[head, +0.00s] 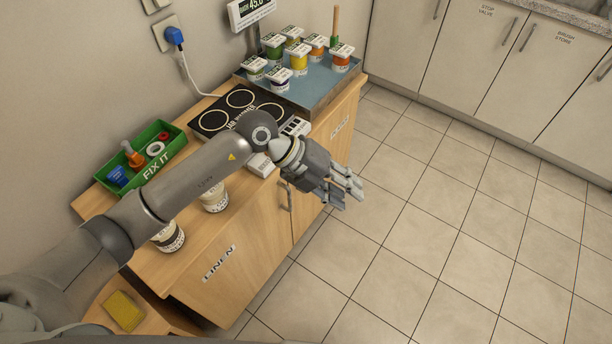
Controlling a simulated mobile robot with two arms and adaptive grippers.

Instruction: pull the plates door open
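The plates door (345,121) is the right-hand wooden front of the low cabinet, with a label reading PLATES near its top. It looks closed, flush with the cabinet, and my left gripper hides part of it. My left gripper (344,189) is in front of this door, over the floor, its fingers pointing right and away from the cabinet. The fingers look apart with nothing between them. A metal bar handle (286,196) shows just left of the gripper, near the seam with the linen door (234,270). A handle on the plates door cannot be made out clearly. My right gripper is out of view.
On the cabinet top are a green FIX IT box (150,172), a black hob (213,119), white cups (214,198) and a blue tray (317,83) of labelled jars. A yellow sponge (124,310) lies lower left. The tiled floor (430,220) right of the cabinet is clear.

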